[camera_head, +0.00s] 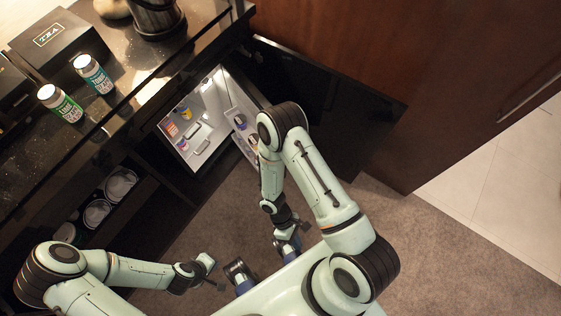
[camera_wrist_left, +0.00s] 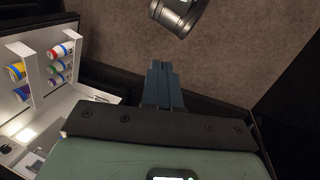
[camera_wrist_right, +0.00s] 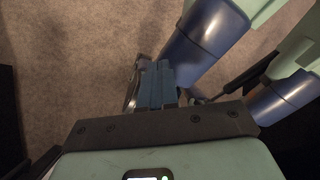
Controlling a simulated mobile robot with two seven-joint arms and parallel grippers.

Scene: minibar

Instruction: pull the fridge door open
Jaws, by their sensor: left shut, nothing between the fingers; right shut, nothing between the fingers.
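The fridge (camera_head: 205,120) sits under the counter in the head view, its lit white inside showing. Its dark door (camera_head: 350,115) stands wide open to the right, with a white inner shelf side partly hidden behind my right arm. In the left wrist view, the lit fridge interior (camera_wrist_left: 28,125) and white door racks (camera_wrist_left: 42,72) with coloured bottles show at the left. My left gripper (camera_head: 212,275) is shut and empty, low in front of the fridge, apart from the door; its fingers show in the left wrist view (camera_wrist_left: 162,82). My right gripper (camera_head: 290,226) is shut and empty; its closed fingers show over carpet (camera_wrist_right: 157,82).
The counter (camera_head: 140,65) holds a black tea box (camera_head: 55,45), two cans (camera_head: 92,72) and a dark pot (camera_head: 157,18). An open shelf below holds several cups (camera_head: 97,213). A wooden panel (camera_head: 390,50) stands at the right. Carpet (camera_head: 420,250) is clear at lower right.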

